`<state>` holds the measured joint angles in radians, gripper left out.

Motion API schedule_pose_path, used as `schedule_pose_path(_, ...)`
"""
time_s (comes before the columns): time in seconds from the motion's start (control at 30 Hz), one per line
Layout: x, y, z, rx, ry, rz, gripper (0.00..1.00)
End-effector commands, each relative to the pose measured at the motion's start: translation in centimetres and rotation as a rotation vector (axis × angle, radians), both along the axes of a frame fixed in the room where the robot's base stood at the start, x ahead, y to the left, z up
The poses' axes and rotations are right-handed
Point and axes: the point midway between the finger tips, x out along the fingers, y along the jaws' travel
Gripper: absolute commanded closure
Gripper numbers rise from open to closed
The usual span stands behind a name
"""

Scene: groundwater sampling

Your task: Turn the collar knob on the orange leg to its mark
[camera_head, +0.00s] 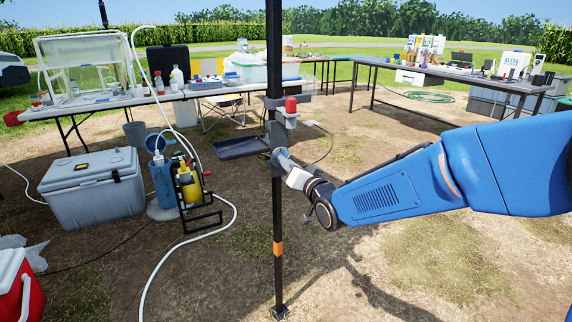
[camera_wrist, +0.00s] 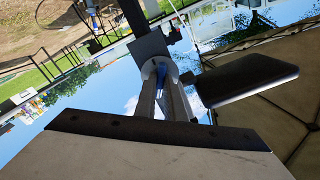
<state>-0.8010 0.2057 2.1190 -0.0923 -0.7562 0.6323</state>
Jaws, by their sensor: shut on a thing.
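The leg with the orange band (camera_head: 278,249) is a dark upright pole standing on a small foot plate on the ground. Its dark collar (camera_head: 277,133) sits partway up and also shows as a dark block in the wrist view (camera_wrist: 149,44). My gripper (camera_head: 285,160) reaches in from the right at the collar, and its fingers (camera_wrist: 168,80) are shut on the collar knob. The pale rounded knob (camera_wrist: 152,66) shows only in part between the fingers. I cannot make out the mark or how far the knob is turned.
A dark tray (camera_head: 243,148) juts left from the pole, close to my gripper. A red-topped fitting (camera_head: 291,105) sits just above. The ground right of the pole is mostly clear.

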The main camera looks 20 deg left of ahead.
Motion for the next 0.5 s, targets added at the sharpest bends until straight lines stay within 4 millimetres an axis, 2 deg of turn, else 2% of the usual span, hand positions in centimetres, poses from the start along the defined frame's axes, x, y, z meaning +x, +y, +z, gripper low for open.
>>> schedule_pose_path(0.5, -0.02, -0.01, -0.01, 0.343, 0.402, 0.0, 1.0)
